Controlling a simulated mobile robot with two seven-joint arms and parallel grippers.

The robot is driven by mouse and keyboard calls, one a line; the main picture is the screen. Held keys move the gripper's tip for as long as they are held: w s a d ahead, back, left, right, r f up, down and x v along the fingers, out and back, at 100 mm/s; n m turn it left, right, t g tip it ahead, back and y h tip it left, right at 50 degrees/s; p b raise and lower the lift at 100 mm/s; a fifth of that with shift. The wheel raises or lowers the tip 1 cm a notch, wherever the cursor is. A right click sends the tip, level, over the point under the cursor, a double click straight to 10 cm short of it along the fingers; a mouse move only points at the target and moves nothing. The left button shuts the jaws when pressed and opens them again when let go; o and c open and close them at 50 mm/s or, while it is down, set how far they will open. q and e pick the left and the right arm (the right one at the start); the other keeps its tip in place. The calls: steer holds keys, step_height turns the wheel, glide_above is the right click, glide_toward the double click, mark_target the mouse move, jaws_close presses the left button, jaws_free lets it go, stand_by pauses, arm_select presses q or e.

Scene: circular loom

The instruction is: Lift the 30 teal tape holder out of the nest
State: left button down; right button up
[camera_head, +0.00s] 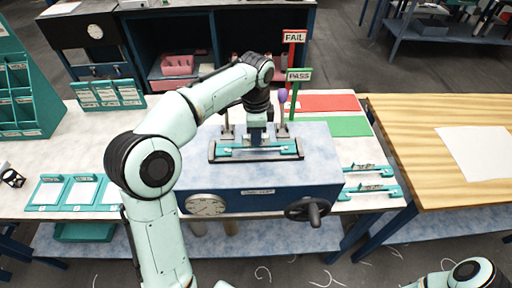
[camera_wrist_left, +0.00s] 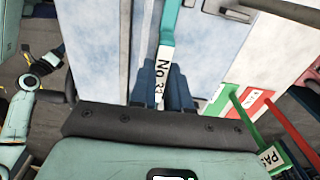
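The teal tape holder (camera_head: 235,151) lies lengthwise in the dark-framed nest (camera_head: 214,158) on top of the blue test box. In the left wrist view the teal holder (camera_wrist_left: 169,22) runs up the picture, with a white label starting "No 3"; the rest of the label is unclear. My left gripper (camera_head: 257,139) points down over the middle of the holder. Its dark blue fingers (camera_wrist_left: 164,88) show at either side of the labelled part; whether they press on it cannot be told. My right gripper is out of view; only part of that arm shows at bottom right.
The blue box (camera_head: 262,203) has a dial and a hand wheel (camera_head: 308,211). A green PASS sign (camera_head: 299,75) and red FAIL sign (camera_head: 294,38) stand behind it, beside green and red mats. Two teal holders (camera_head: 370,191) lie at right. Teal trays (camera_head: 82,192) sit at left.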

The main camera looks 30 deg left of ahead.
arm_select(q)
steer(key=shift+r, duration=0.4)
steer(key=shift+r, duration=1.55)
steer(key=shift+s+f, duration=0.1)
